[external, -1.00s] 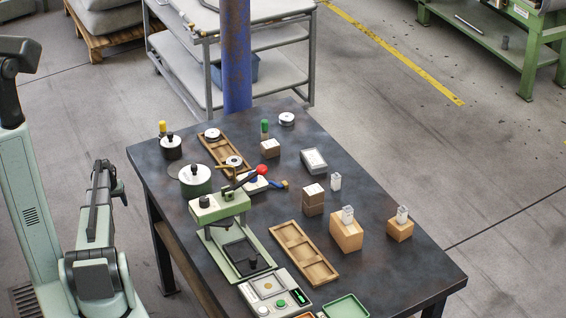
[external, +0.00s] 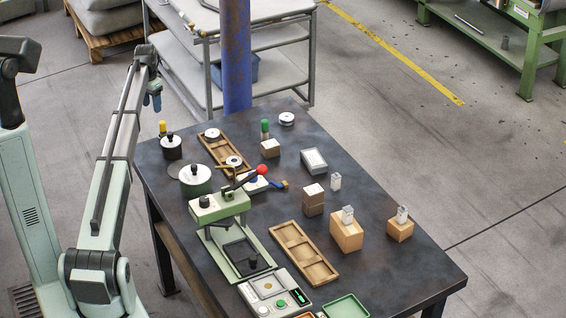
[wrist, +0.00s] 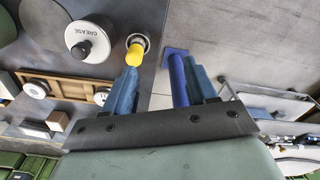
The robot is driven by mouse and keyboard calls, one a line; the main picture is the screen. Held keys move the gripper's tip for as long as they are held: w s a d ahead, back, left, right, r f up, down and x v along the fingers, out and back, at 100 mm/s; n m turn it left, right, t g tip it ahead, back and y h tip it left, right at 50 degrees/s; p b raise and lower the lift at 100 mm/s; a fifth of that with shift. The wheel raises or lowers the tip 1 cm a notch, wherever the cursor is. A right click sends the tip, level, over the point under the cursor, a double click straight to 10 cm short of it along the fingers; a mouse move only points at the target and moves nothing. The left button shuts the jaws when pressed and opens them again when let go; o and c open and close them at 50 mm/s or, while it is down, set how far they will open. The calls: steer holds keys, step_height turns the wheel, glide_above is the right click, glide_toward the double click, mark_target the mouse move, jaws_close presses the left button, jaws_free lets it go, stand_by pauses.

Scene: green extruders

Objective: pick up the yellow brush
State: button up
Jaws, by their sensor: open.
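The yellow brush (external: 162,127) stands upright at the far left corner of the dark table, its yellow handle on top. It also shows in the wrist view as a yellow handle (wrist: 132,54) in a round pale holder, upper left of centre. My gripper (external: 152,100) is up in the air near that corner, above and left of the brush in the external view. In the wrist view my gripper (wrist: 160,72) has its two blue fingers apart with nothing between them. The brush handle lies just beyond the left fingertip, apart from it in height as far as I can tell.
A white-lidded grease tin (wrist: 85,40) stands close beside the brush; the tin also shows externally (external: 171,151). A wooden tray (external: 225,156), a green press (external: 218,207) and wooden blocks (external: 346,232) occupy the table. A blue post (external: 236,60) rises behind the table.

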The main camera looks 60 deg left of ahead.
mark_target(162, 121)
step_height(162, 121, up, 4)
steer(key=w+d+m, duration=0.1)
steer(key=w+d, duration=0.1)
steer(key=d, duration=0.1)
step_height(162, 121, down, 8)
steer(key=shift+a, duration=0.1)
steer(key=shift+w+d+f, duration=0.1)
steer(key=shift+d+f, duration=0.1)
steer(key=shift+f, duration=1.1)
steer(key=shift+w+d+f, duration=0.1)
steer(key=shift+d+f, duration=0.05)
steer(key=shift+f, duration=1.15)
steer(key=shift+c, duration=0.5)
jaws_close()
